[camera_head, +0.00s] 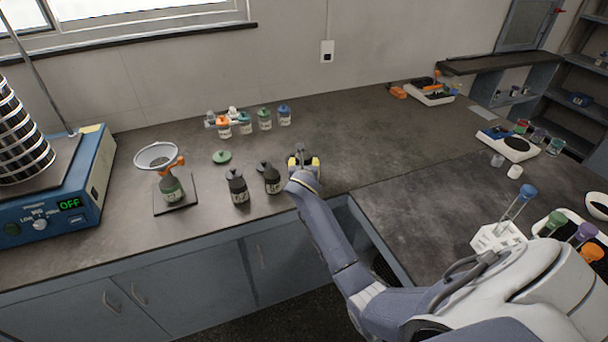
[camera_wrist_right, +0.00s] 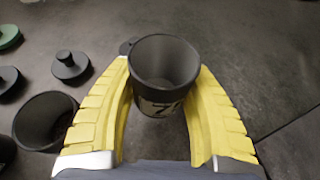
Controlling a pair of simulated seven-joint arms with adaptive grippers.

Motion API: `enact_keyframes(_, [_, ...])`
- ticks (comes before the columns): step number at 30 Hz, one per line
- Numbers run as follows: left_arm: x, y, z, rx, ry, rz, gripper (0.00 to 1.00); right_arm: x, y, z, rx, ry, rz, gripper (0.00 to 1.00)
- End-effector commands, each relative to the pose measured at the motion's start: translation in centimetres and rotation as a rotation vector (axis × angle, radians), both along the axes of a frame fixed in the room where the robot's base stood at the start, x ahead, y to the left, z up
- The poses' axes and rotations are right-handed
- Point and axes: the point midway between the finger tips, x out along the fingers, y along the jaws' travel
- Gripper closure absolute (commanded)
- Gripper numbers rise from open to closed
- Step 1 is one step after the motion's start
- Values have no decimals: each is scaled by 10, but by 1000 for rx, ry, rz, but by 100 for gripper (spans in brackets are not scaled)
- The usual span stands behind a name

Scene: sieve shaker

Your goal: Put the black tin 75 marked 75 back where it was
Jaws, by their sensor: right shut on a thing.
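My right gripper (camera_head: 303,162) is at the counter, to the right of two other black tins. In the right wrist view its yellow fingers (camera_wrist_right: 162,105) are shut around an open, upright black tin (camera_wrist_right: 165,62). Its pale label shows a 7; the rest is cut off by the view and the tin's curve. In the head view the tin is mostly hidden by the gripper. Whether it touches the counter I cannot tell. The two other black tins (camera_head: 237,190) (camera_head: 272,181) stand close on the left. My left gripper is not in view.
Black lids (camera_wrist_right: 71,67) lie near the tins, with a green lid (camera_head: 222,157) behind. Several colour-capped bottles (camera_head: 245,123) stand behind.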

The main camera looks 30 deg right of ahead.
Motion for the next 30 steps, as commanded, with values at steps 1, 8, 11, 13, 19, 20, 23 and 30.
enact_keyframes(1, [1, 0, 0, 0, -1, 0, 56, 0, 0, -2, 1, 1, 0, 82])
enact_keyframes(8, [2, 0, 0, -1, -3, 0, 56, 0, 0, -27, 1, 2, -1, 82])
enact_keyframes(11, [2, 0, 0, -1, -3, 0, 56, 0, 0, -37, 1, 0, 0, 82])
enact_keyframes(13, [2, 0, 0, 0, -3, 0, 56, 0, 0, -41, 0, 0, 0, 82])
enact_keyframes(19, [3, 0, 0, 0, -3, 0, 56, 0, 0, -44, 1, -1, 1, 82])
enact_keyframes(20, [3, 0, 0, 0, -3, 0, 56, 0, 0, -44, 1, -1, 1, 82])
enact_keyframes(23, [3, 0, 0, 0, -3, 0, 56, 0, 0, -44, 0, 0, 1, 82])
enact_keyframes(30, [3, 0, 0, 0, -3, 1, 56, 0, 0, -47, 1, -1, 1, 41])
